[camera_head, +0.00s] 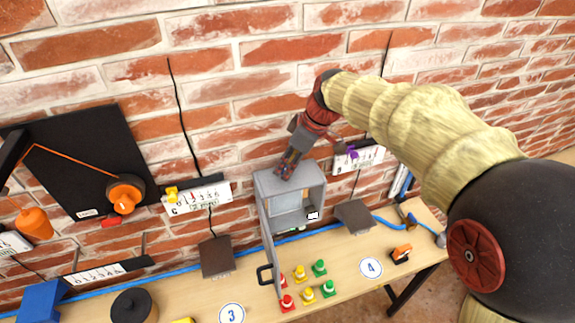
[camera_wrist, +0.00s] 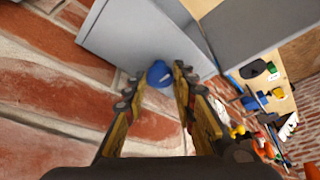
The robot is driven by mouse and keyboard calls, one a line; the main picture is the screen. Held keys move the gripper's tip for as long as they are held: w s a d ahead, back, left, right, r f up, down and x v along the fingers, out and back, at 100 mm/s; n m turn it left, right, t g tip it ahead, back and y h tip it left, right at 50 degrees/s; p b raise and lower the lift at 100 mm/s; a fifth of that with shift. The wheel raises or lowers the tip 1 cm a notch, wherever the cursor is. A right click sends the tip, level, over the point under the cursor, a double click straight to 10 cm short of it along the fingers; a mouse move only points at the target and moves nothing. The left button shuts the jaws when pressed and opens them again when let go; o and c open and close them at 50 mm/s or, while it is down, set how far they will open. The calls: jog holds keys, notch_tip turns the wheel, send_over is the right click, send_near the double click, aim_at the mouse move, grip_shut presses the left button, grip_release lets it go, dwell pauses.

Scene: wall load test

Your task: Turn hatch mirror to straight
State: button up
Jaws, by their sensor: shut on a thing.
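A grey box (camera_head: 262,188) is on the brick wall, with its front open and its door (camera_head: 269,245) swung out toward me. A black handle (camera_head: 264,274) is on the door. Inside the box is a pale panel; I cannot tell whether it is the mirror or how it is turned. My gripper (camera_head: 284,172) is at the top of the box. In the wrist view, my gripper (camera_wrist: 157,84) is shut on a blue knob (camera_wrist: 159,72) beside the grey box (camera_wrist: 140,35). The knob is hidden in the head view.
A wooden bench (camera_head: 350,262) runs below the box, with several red, yellow and green cones (camera_head: 309,296) on it. A brown sloped block (camera_head: 354,216) stands right of the box, another (camera_head: 216,258) left. A black panel (camera_head: 78,165) with an orange cord hangs at left.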

jog(key=o, duration=1.1)
jog(key=shift+o, duration=0.2)
jog(key=v, duration=1.2)
jog(key=s+d+f+m+t+h+b, duration=0.1)
jog(key=s+d+f+m+b, duration=0.3)
jog(key=s+f, duration=0.3)
jog(key=s+d+f+m+t+h+b, duration=0.1)
jog(key=s+d+f+m+b, duration=0.3)
jog(key=s+f, duration=0.3)
jog(key=s+d+f+m+t+h+b, duration=0.1)
jog(key=s+d+f+m+h+b, duration=0.1)
jog(key=s+d+f+m+b, duration=0.2)
jog(key=s+f+b, duration=0.1)
jog(key=s+f, duration=0.2)
jog(key=s, duration=0.5)
